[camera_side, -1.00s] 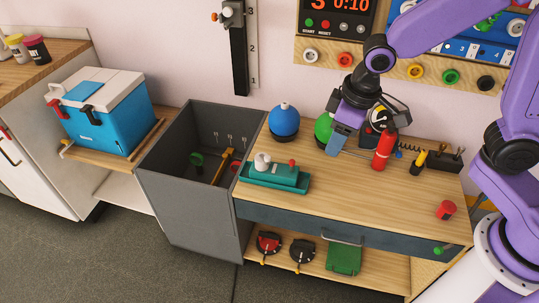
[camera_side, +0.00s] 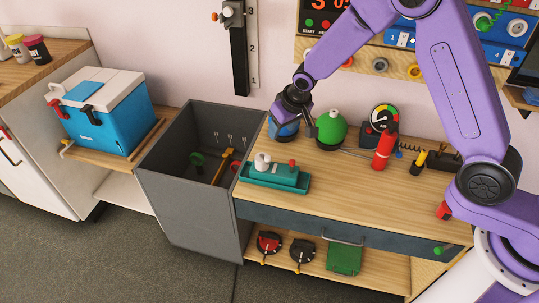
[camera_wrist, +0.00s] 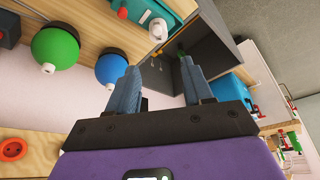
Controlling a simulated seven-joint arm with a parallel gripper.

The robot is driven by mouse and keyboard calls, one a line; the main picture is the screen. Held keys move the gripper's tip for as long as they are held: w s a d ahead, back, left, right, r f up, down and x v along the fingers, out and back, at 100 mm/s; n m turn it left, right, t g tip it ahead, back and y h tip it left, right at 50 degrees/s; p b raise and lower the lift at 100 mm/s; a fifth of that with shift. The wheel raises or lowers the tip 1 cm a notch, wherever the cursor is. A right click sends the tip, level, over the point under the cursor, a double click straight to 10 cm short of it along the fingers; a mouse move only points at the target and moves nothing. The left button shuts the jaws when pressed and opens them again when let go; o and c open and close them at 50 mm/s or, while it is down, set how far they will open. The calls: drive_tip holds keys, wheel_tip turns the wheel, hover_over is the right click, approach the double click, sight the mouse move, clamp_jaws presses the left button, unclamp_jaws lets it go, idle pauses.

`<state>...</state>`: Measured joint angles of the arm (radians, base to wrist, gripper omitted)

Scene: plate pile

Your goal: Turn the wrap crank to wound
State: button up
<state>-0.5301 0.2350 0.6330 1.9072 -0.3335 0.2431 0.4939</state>
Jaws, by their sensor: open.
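No part is plainly marked as the wrap crank. A teal device (camera_side: 276,176) with a white roll-like part (camera_side: 262,161) and a small red knob (camera_side: 292,163) stands at the bench's left end; whether it carries the crank I cannot tell. It also shows at the top of the wrist view (camera_wrist: 180,8). My gripper (camera_wrist: 160,88) is open, with nothing between its two blue-grey fingers in the wrist view. In the side view its dark wrist is above the blue ball (camera_side: 284,131), behind the teal device; its fingertips are hard to make out there.
A deep grey bin (camera_side: 190,215) stands left of the bench, with a green-handled item (camera_side: 197,158) and a yellow bar inside. A green ball (camera_side: 332,127), a red cylinder (camera_side: 384,150) and a gauge (camera_side: 384,118) stand right of my gripper. The front bench top is clear.

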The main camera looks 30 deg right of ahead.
sight(268, 157)
drive_tip(key=x, duration=1.8)
drive_tip(key=shift+w+d+f, duration=0.25)
drive_tip(key=shift+w+d, duration=0.15)
drive_tip(key=shift+c, duration=0.4)
clamp_jaws()
